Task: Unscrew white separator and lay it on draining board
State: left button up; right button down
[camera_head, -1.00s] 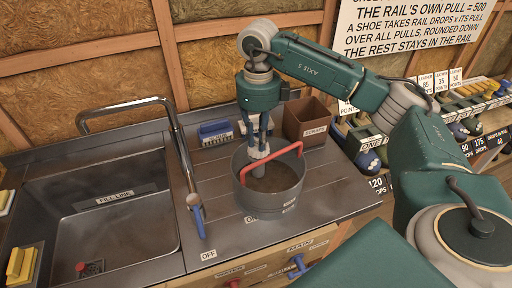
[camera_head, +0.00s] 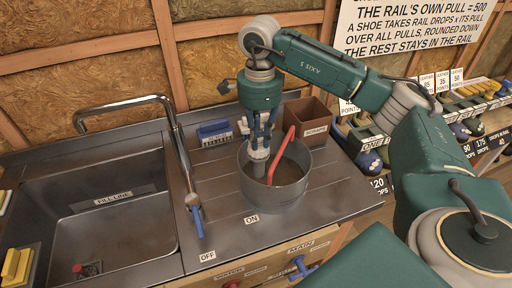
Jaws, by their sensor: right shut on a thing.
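My right gripper (camera_head: 260,150) points down at the left part of the pot's mouth. It is shut on a pale grey-white piece (camera_head: 258,158), which looks like the white separator. Its lower end reaches down inside the pot, and I cannot tell whether it is still joined to anything there. The red handle slants up and to the right, just right of the gripper. My left gripper is not in view.
Draining board right of the pot is clear.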

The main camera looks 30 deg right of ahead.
jog(key=shift+r+n, duration=0.1)
jog(key=shift+n, duration=0.2)
jog(key=shift+d+n, duration=0.1)
jog(key=shift+n, duration=1.1)
jog(key=n, duration=0.3)
jog(key=shift+b, duration=0.35)
jog(key=shift+n, duration=0.3)
jog(key=n, duration=0.5)
jog(key=shift+d+n+b, duration=0.1)
jog(key=shift+n+b, duration=0.25)
jog(key=shift+n, duration=0.05)
jog(key=shift+r+p, duration=0.6)
jog(key=shift+r, duration=0.15)
